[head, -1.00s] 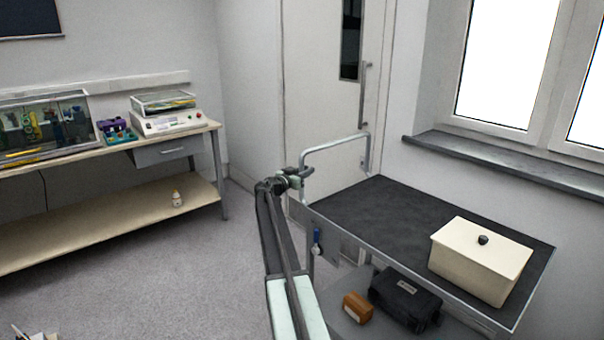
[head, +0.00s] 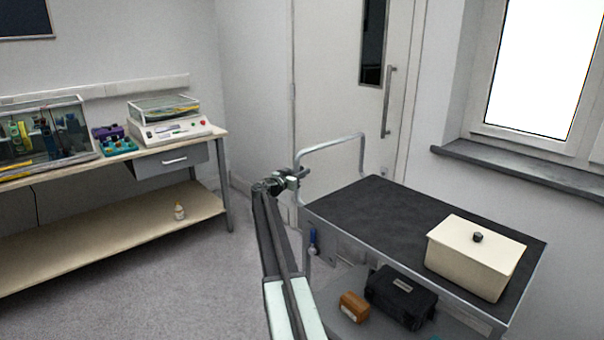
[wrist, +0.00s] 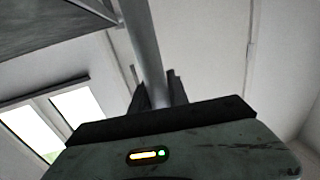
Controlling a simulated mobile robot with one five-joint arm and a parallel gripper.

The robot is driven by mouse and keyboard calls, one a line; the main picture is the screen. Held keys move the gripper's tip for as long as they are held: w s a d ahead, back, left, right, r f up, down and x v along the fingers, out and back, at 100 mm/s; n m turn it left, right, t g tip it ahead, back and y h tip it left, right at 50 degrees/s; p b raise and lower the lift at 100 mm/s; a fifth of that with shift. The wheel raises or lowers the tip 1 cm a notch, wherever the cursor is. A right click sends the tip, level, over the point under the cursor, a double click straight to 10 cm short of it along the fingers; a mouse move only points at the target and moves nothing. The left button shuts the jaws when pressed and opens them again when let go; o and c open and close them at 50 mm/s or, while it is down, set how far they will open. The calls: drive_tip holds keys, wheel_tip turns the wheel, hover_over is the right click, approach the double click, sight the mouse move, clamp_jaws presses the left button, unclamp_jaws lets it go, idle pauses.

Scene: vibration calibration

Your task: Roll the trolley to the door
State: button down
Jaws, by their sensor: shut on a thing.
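The trolley (head: 400,212) has a dark top and a grey push handle (head: 332,143) at its left end. My gripper (head: 294,180) is shut on the handle's near upright; in the wrist view the grey tube (wrist: 143,45) runs up from between the dark fingers (wrist: 157,92). A cream lidded box (head: 474,258) with a dark knob sits on the trolley top. A black case (head: 402,296) and a small brown box (head: 354,306) are on its lower shelf. The pale door (head: 340,100), with a dark glass panel and long pull handle, is behind the trolley.
A workbench (head: 150,152) with instruments and a lower shelf stands at the left. A window sill (head: 510,170) juts from the wall at the right, close behind the trolley. The grey floor (head: 170,270) between bench and trolley is clear.

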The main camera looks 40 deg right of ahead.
drive_tip(key=c, duration=1.3)
unclamp_jaws()
drive_tip(key=a, duration=0.5)
drive_tip(key=s+a, duration=0.1)
drive_tip(key=a, duration=0.1)
drive_tip(key=shift+a, duration=0.35)
